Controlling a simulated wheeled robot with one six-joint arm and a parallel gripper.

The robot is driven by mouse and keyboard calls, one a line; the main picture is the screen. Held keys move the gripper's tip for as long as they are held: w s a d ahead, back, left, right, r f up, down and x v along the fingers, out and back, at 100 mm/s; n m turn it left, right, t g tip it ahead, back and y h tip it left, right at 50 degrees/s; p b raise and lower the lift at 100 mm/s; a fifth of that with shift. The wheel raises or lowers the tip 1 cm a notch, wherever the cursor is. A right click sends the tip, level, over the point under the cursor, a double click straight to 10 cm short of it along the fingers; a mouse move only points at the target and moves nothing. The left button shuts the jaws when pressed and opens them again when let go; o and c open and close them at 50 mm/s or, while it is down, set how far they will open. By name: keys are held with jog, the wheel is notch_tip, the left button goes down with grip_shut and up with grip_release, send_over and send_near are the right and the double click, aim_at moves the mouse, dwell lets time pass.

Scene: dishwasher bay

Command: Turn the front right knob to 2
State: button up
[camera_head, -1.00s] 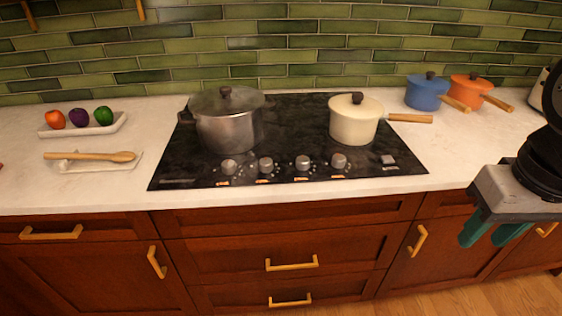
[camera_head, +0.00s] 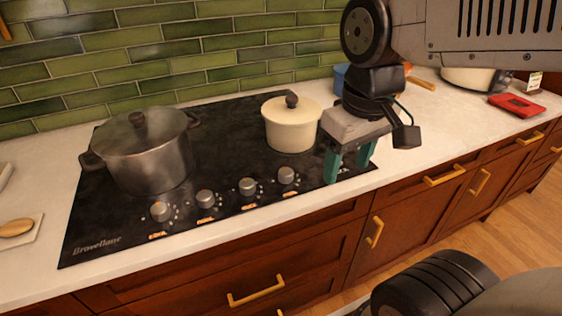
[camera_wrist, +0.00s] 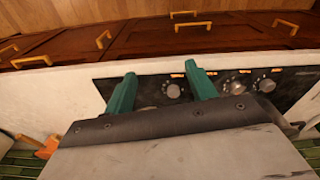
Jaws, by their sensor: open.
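A row of several round grey knobs runs along the front of the black cooktop (camera_head: 225,160). The rightmost knob (camera_head: 287,176) shows in the head view, with small marks around it too small to read. In the wrist view, which is turned around, the same knob (camera_wrist: 173,90) appears between my fingers, nearer the right one. My gripper (camera_head: 346,173) is open and empty, with teal fingers pointing down over the cooktop's front right corner. It is right of that knob and apart from it in the head view. The fingers (camera_wrist: 160,70) also show in the wrist view.
A blue pot (camera_head: 340,78) is partly hidden by my arm. Drawer handles (camera_head: 256,290) stick out below the white counter edge.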

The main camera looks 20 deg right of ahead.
jog(key=w+a+f+n, duration=0.2)
jog(key=w+f+n, duration=0.15)
jog(key=w, duration=0.75)
jog(key=n+g, duration=0.1)
jog(key=n, duration=0.3)
send_over(286, 171)
jog(key=f, duration=0.3)
jog(key=shift+s, duration=0.2)
jog(key=shift+w+f, duration=0.15)
jog(key=shift+f, duration=0.15)
notch_tip(286, 171, down, 8)
jog(key=shift+r, duration=0.25)
jog(key=c, duration=1)
